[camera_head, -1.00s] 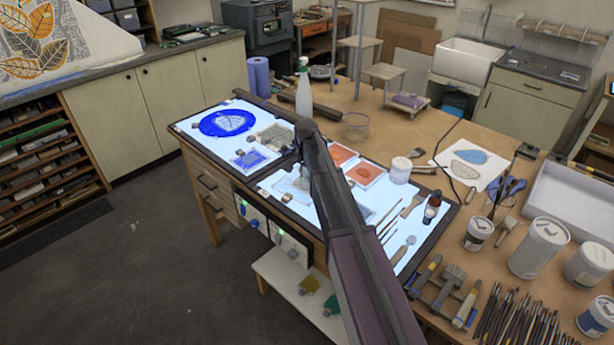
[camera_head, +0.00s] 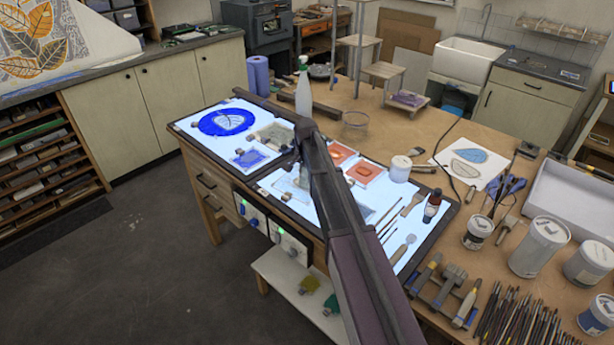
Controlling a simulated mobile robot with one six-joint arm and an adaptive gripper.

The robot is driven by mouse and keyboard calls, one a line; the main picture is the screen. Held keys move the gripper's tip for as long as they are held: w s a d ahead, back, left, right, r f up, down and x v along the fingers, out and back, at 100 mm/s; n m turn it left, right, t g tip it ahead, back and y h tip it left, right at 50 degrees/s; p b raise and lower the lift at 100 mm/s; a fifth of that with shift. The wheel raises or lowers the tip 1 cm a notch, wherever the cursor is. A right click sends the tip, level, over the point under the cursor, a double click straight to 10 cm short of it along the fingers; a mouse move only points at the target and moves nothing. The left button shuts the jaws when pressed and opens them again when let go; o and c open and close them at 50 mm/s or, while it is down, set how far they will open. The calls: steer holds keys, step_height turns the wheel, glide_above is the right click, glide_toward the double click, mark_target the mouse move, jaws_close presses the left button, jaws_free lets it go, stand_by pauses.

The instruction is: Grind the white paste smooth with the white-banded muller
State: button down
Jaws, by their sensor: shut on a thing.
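My gripper (camera_head: 300,160) is low over the left part of the right light panel, half hidden behind my own forearm. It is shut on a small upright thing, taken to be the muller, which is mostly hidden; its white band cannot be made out. Under and beside it lies a pale, glassy slab (camera_head: 285,186) on the lit surface. The white paste cannot be told apart from the bright slab.
Left of my gripper are a blue-painted disc (camera_head: 226,121) and a blue slab (camera_head: 250,157). Right of it are orange slabs (camera_head: 364,171), a white jar (camera_head: 400,168) and a dark bottle (camera_head: 432,205). A spray bottle (camera_head: 303,95) stands behind. Tools and cans crowd the right.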

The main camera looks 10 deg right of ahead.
steer(key=shift+f, duration=0.25)
stand_by(0.4)
steer(key=shift+w+b, duration=0.15)
steer(key=shift+b, duration=0.15)
steer(key=shift+w+d, duration=0.1)
steer(key=shift+w, duration=0.4)
steer(key=shift+w, duration=0.1)
steer(key=shift+w+a, duration=0.6)
steer(key=shift+w, duration=0.15)
steer(key=shift+a, duration=0.1)
